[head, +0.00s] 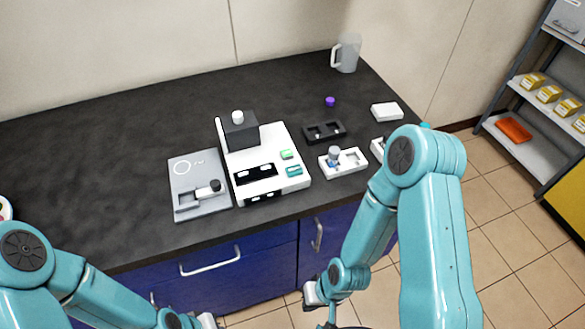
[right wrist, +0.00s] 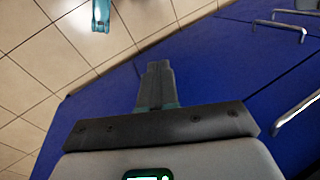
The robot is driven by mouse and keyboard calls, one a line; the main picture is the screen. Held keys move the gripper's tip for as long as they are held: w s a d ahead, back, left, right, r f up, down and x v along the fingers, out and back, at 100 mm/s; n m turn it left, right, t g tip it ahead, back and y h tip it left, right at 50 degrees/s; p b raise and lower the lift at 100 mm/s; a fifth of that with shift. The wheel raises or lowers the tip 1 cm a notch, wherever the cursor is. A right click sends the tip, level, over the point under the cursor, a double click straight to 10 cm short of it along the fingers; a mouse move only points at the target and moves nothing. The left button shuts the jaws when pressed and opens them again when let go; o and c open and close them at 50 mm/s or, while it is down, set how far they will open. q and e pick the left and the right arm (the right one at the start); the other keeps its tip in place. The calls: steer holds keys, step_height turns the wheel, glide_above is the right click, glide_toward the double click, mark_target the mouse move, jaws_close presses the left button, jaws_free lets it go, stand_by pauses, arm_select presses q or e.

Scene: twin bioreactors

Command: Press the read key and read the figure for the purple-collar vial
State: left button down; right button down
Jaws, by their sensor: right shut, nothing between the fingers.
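A white bench instrument (head: 266,165) stands on the dark worktop, with a green key (head: 287,154) and a small teal display (head: 293,170) on its right side. The display is too small to read. A small purple piece (head: 330,101) lies behind the black rack (head: 324,132). A vial with a grey-blue top (head: 334,155) stands in the white rack (head: 352,162); I cannot make out a purple collar on it. My right gripper (right wrist: 157,68) is shut and empty, in front of the blue cabinet below the worktop. My left gripper (head: 207,321) shows only partly at the bottom edge.
A grey plate device (head: 199,186) with a black knob stands left of the instrument. A clear jug (head: 346,54) and a white box (head: 386,112) stand at the back right. The left worktop is mostly clear. A shelf unit (head: 545,118) stands far right.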

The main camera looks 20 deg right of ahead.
mark_target(298, 171)
steer(key=shift+r, duration=0.15)
